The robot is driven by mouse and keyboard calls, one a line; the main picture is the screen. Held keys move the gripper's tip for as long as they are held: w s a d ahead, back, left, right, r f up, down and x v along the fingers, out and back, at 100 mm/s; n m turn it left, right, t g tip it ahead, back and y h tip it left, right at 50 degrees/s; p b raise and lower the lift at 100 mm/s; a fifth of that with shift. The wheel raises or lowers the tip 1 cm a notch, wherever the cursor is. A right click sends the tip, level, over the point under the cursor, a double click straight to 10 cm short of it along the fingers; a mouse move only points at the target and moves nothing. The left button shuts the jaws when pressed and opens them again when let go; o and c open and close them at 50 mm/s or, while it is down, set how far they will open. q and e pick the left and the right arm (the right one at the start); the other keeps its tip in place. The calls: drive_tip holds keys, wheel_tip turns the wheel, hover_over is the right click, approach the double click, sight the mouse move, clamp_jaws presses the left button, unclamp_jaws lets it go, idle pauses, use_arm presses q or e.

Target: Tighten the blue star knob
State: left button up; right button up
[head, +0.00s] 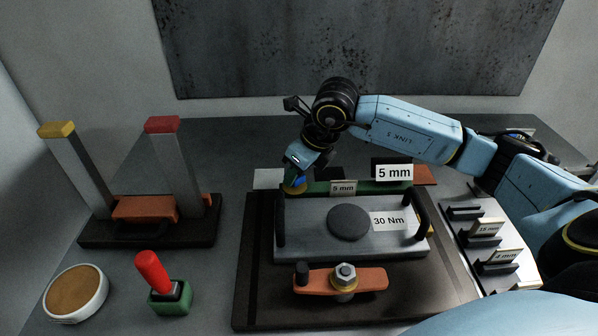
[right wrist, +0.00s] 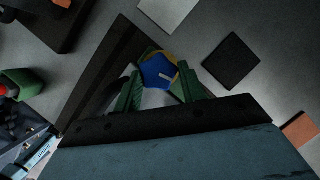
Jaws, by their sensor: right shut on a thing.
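The blue star knob (head: 300,182) sits at the back left corner of the grey plate fixture, partly hidden by my right gripper (head: 296,184). In the right wrist view the knob (right wrist: 157,72) shows as a blue face with a pale mark and a yellow edge around it. The green fingers of my right gripper (right wrist: 161,86) are on both sides of the knob and shut on it. My left gripper is not in view.
The grey plate (head: 310,240) has two black handles, a dark disc and a "30 Nm" label. An orange clamp bar (head: 371,280) with a nut lies in front. A red lever (head: 153,272), a round dish (head: 102,297) and a two-post stand (head: 187,233) are left.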

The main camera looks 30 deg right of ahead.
drive_tip(key=m, duration=0.2)
drive_tip(key=m+h+b, duration=0.1)
drive_tip(key=shift+a+m, duration=0.2)
drive_tip(key=shift+m, duration=0.2)
drive_tip(key=m+h+b, duration=0.1)
drive_tip(key=m, duration=0.2)
drive_tip(key=shift+a+h, duration=0.1)
drive_tip(key=shift+h, duration=0.2)
drive_tip(key=shift+m+b, duration=0.35)
drive_tip(key=shift+m, duration=0.15)
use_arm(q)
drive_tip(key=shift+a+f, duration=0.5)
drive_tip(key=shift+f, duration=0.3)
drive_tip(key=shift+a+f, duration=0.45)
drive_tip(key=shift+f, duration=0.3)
use_arm(e)
drive_tip(key=shift+m+h, duration=0.4)
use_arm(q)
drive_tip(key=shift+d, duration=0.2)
use_arm(e)
drive_tip(key=shift+s, duration=0.1)
drive_tip(key=o, duration=1)
drive_tip(key=shift+c, duration=0.2)
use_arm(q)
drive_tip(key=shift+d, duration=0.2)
